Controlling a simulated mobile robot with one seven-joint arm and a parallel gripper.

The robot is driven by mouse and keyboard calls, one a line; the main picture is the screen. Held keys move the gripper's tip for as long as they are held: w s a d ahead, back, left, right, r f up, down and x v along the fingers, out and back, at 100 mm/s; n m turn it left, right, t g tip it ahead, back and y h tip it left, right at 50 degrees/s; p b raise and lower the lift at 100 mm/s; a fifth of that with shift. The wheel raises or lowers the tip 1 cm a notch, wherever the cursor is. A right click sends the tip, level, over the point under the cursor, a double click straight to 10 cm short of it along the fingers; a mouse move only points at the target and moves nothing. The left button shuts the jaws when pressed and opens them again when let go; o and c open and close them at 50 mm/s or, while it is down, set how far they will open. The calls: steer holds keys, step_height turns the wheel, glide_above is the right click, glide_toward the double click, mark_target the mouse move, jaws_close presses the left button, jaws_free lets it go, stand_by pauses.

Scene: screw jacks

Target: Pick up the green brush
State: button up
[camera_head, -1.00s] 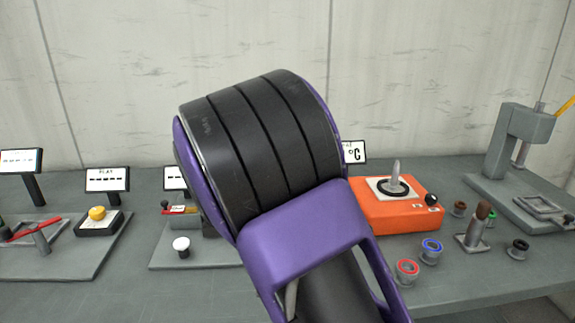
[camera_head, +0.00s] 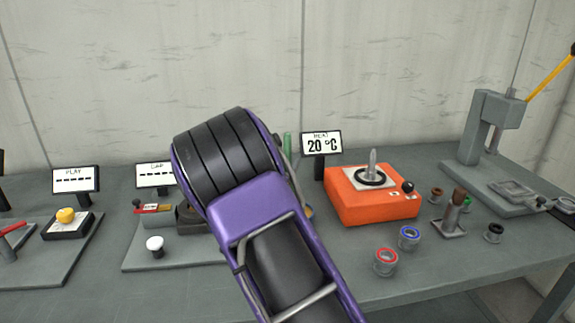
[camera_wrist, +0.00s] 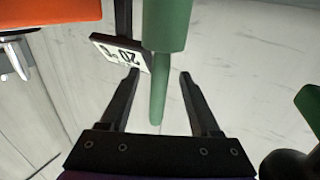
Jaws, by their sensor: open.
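In the wrist view, a green upright piece, which looks like the green brush (camera_wrist: 166,25), has a thick part at the top of the picture and a thinner rod running down from it. The rod lies between the two dark fingers of my gripper (camera_wrist: 159,74) in the picture. The fingers are open, with a gap on each side of the rod; how deep it sits between them I cannot tell. In the head view, a slim green piece (camera_head: 287,145) shows just right of my arm, partly hidden by it. My fingers are hidden there.
An orange heater box (camera_head: 372,196) and a 20 °C sign (camera_head: 321,144) stand right of my arm. Blue (camera_head: 409,237) and red (camera_head: 385,262) ringed pots sit in front. Another green part (camera_wrist: 308,101) with something dark is at the wrist view's right edge.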

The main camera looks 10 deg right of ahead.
mark_target(290, 156)
steer(key=x, duration=0.5)
steer(key=shift+w+d, duration=0.1)
steer(key=shift+w, duration=0.05)
jaws_close()
